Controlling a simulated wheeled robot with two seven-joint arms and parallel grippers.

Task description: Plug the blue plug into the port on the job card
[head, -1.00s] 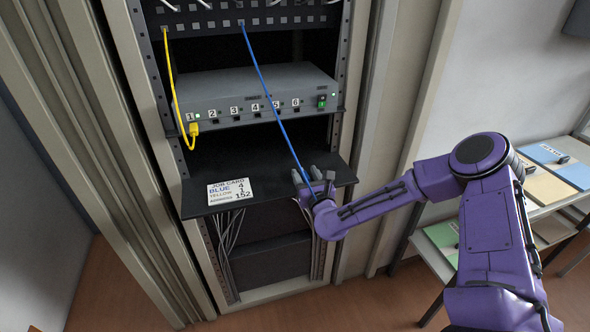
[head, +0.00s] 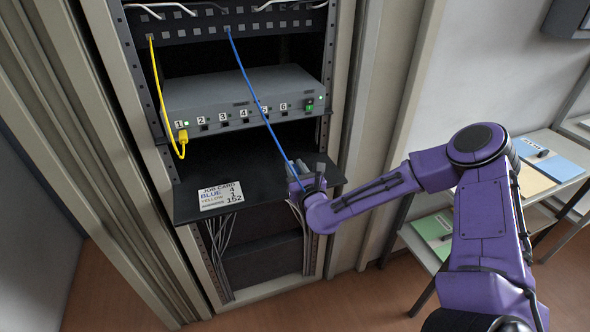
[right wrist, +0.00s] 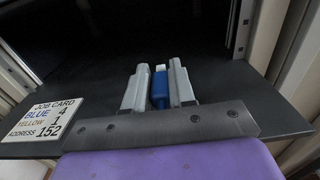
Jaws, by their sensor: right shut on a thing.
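The blue plug (right wrist: 160,90) is between the two grey fingers of my right gripper (right wrist: 159,88), which is shut on it just above the black shelf; its pale tip points away from me. In the head view my right gripper (head: 307,178) is at the shelf's right front, and a blue cable (head: 257,98) runs up from it to the top panel. The job card (head: 221,195) lies on the shelf's left front and reads BLUE 4, YELLOW 1, address 152. Port 4 (head: 244,114) on the grey switch looks empty. My left gripper is not in view.
The grey switch (head: 240,88) sits above the black shelf (head: 250,160), with a gap between. A yellow plug (head: 183,135) is in port 1, its cable (head: 160,95) hanging at the left. Rack posts flank both sides. A side table with folders (head: 550,160) stands at right.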

